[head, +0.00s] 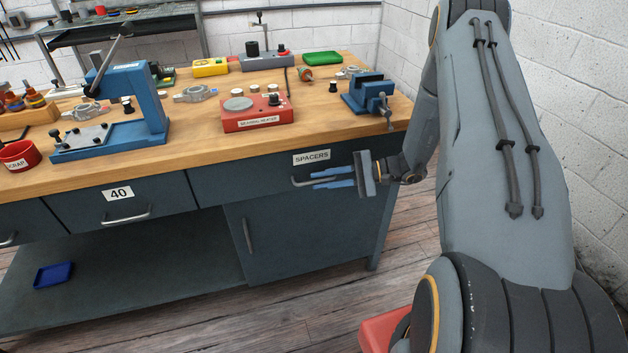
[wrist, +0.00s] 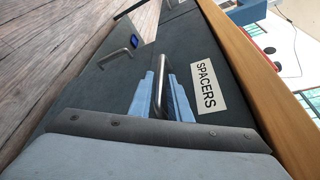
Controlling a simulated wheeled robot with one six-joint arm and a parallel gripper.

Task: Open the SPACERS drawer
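The SPACERS drawer (head: 270,176) is a dark grey drawer under the right part of the workbench top, with a white label (head: 312,157) reading SPACERS. Its front looks flush with the bench, so it appears closed. Its metal bar handle (head: 301,182) also shows in the wrist view (wrist: 161,82). My gripper (head: 314,181) is at the handle, with its two blue fingers apart. In the wrist view, the handle lies between the fingers (wrist: 163,76), one on each side. Whether either finger touches the bar is hard to tell.
A drawer marked 40 (head: 120,208) is to the left, and a cabinet door (head: 300,235) is below. The wooden benchtop (head: 215,135) carries a blue press (head: 140,95), a red bearing heater (head: 258,112) and a blue vise (head: 368,95). The floor in front is clear.

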